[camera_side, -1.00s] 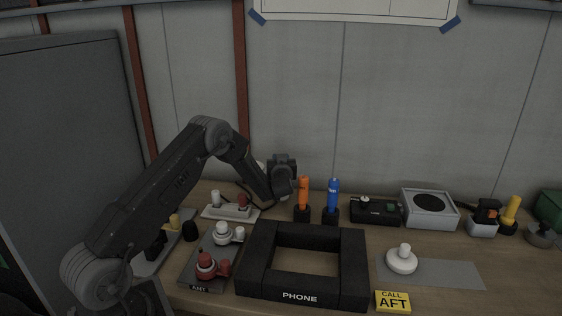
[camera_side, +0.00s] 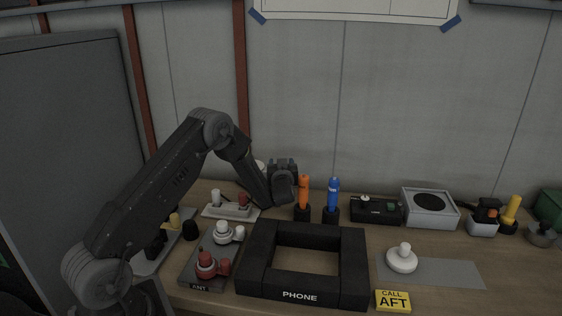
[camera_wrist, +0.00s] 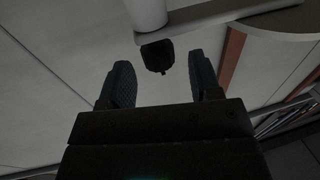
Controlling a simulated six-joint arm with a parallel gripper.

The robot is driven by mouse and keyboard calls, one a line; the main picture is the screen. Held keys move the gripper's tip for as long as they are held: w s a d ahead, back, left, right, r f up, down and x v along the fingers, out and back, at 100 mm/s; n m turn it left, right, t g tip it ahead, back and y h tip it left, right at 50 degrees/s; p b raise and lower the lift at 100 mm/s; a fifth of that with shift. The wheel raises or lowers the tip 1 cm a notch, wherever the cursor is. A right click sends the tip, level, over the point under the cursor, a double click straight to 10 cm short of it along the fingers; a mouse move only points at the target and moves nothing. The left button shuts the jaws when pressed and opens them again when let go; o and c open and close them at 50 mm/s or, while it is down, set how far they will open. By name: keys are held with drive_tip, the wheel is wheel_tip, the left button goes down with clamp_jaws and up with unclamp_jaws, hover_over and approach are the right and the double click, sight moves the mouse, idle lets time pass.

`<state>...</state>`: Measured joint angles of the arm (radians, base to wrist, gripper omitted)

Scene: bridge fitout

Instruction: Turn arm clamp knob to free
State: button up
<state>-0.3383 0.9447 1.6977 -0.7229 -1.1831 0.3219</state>
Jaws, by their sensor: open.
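A dark, faceted knob (camera_wrist: 157,56) shows in the wrist view under a pale bar, close to a white cylinder. It looks like the arm clamp knob, though no label shows. My gripper (camera_wrist: 160,78) is open, its two dark fingers spread to either side below the knob in the picture. The knob lies in line with the gap; I cannot tell how deep it sits between the fingers, and no contact shows. In the side view my gripper (camera_side: 284,182) is near the back wall, left of the orange marker, and hides the knob there.
A black PHONE frame (camera_side: 257,284) lies in front. A panel with white and red knobs (camera_side: 225,251) is at left. The wall is close behind.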

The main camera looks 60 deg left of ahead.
wheel_tip(320, 180, up, 7)
drive_tip(key=shift+s+d, duration=0.2)
drive_tip(key=shift+d, duration=0.1)
drive_tip(key=s+d+r+m+t+h, duration=0.1)
drive_tip(key=s+d+r+m+h, duration=0.1)
drive_tip(key=d+r+h, duration=0.35)
drive_tip(key=s+d+r+m+t+h, duration=0.1)
drive_tip(key=s+d+r+m+h, duration=0.15)
drive_tip(key=d, duration=0.65)
drive_tip(key=s+d+r+m+t+h, duration=0.1)
drive_tip(key=s+d+r+m+h, duration=0.1)
drive_tip(key=d+r+h, duration=0.4)
drive_tip(key=s+d+f+m+g, duration=0.1)
drive_tip(key=s+d+g, duration=0.1)
drive_tip(key=s, duration=0.7)
drive_tip(key=s+d+f+m+g, duration=0.2)
drive_tip(key=s+d, duration=0.3)
drive_tip(key=s, duration=0.5)
drive_tip(key=s+d+f+m+g+h, duration=0.1)
drive_tip(key=s+d+f+m+g, duration=0.1)
drive_tip(key=s, duration=0.7)
drive_tip(key=shift+s+d+g, duration=0.4)
drive_tip(key=shift+d+g, duration=0.2)
drive_tip(key=shift+d, duration=0.3)
